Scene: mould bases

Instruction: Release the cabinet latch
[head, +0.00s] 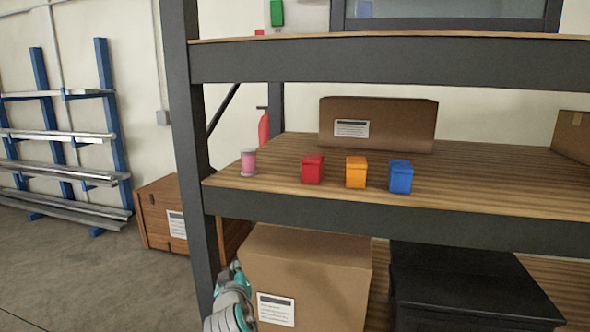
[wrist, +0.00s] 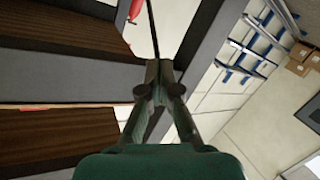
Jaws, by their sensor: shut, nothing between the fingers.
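I see no cabinet and no latch that I can make out in either view. My gripper (wrist: 158,78) shows in the wrist view with its fingertips together and nothing between them. It is beside the shelf's grey upright, and I cannot tell whether it touches it. The gripper's tips are not clear there.
The middle shelf (head: 270,193) holds a pink spool (head: 248,163), a red bin (head: 312,170), an orange bin (head: 356,172), a blue bin (head: 400,177) and a cardboard box (head: 390,125). Below are a carton (head: 310,265) and a black box (head: 470,285). Open floor lies left.

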